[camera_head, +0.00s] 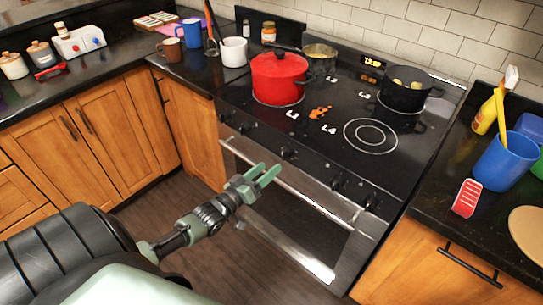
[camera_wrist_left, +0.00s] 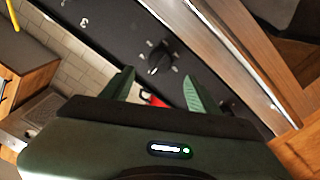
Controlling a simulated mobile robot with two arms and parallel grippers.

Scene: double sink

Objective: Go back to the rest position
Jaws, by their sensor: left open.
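My left gripper (camera_head: 262,174) is a green two-finger gripper in the head view, held in the air in front of the stove's front panel and oven door. Its fingers are apart with nothing between them. In the left wrist view, the two green fingers of this gripper (camera_wrist_left: 160,90) stand apart in front of the dark control panel. A stove knob (camera_wrist_left: 159,60) shows between and beyond them. My right gripper is in neither view.
The stove (camera_head: 330,120) bears a red pot (camera_head: 278,79) and a black pan (camera_head: 405,92). The oven handle (camera_head: 290,190) runs close below my gripper. A blue cup (camera_head: 505,160) and a red grater-like item (camera_head: 467,198) stand on the right counter.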

